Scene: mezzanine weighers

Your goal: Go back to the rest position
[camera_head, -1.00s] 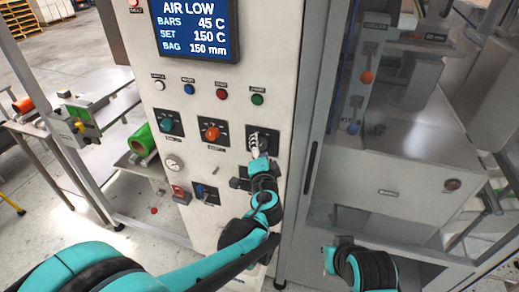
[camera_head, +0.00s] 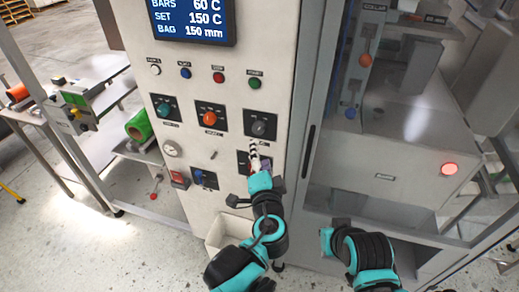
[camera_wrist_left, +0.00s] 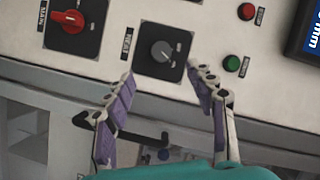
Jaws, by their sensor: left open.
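My left gripper (camera_head: 255,158) is in front of the pale control panel (camera_head: 220,75), just below the grey rotary knob (camera_head: 259,128). In the left wrist view my left gripper (camera_wrist_left: 162,73) has its two purple-padded fingers spread wide, with nothing between them. The grey knob (camera_wrist_left: 162,50) there lies beyond the fingertips, apart from them. My right arm (camera_head: 365,255) shows at the bottom right; its gripper cannot be made out.
The panel carries an orange knob (camera_head: 210,118), a teal knob (camera_head: 164,108), a red switch (camera_head: 180,179) and a display (camera_head: 192,20). A glass-sided machine with a lit red lamp (camera_head: 450,168) stands at the right. A green roll (camera_head: 139,126) lies at the left.

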